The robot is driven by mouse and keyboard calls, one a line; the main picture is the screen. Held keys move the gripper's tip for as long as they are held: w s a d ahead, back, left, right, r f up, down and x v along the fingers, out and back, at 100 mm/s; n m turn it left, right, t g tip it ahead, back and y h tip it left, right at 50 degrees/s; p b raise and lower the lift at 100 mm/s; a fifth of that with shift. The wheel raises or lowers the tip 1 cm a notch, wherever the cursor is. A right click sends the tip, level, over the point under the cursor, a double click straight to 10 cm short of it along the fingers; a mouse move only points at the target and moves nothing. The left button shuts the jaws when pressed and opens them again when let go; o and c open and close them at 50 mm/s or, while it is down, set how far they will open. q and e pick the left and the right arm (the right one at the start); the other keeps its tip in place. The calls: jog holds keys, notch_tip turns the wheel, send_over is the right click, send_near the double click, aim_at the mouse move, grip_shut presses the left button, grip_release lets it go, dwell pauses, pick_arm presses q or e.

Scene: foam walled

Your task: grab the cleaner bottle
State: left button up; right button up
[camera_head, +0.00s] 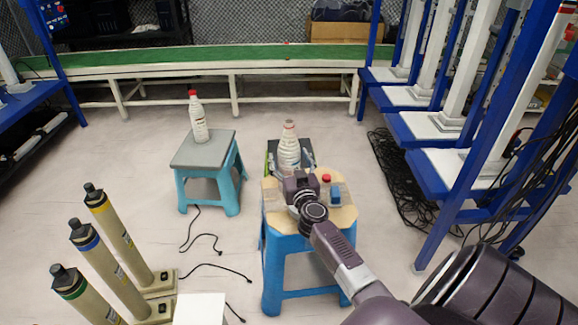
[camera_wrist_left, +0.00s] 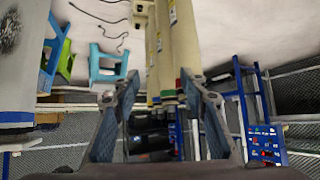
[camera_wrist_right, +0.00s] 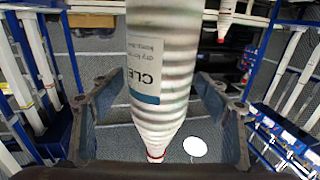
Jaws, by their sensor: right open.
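In the right wrist view the bottle (camera_wrist_right: 165,60) appears inverted, large and close, with part of a label reading "CLE". My right gripper (camera_head: 300,180) is open in front of the bottle, which shows between its spread fingers; contact cannot be seen. The bottle's lower part is partly hidden behind the gripper in the head view. My left gripper (camera_wrist_left: 160,95) is open and empty in its wrist view; it is outside the head view.
A white bottle with a red cap (camera_head: 198,120) stands on another blue stool (camera_head: 214,151) to the left. A red-topped item (camera_head: 326,178) and a blue item (camera_head: 336,196) sit beside my right gripper. Several capped cylinders (camera_head: 90,258) stand front left. Blue racks (camera_head: 432,160) stand right.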

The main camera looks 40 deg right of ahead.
jog(key=c, duration=1.5)
jog(key=shift+r, duration=0.1)
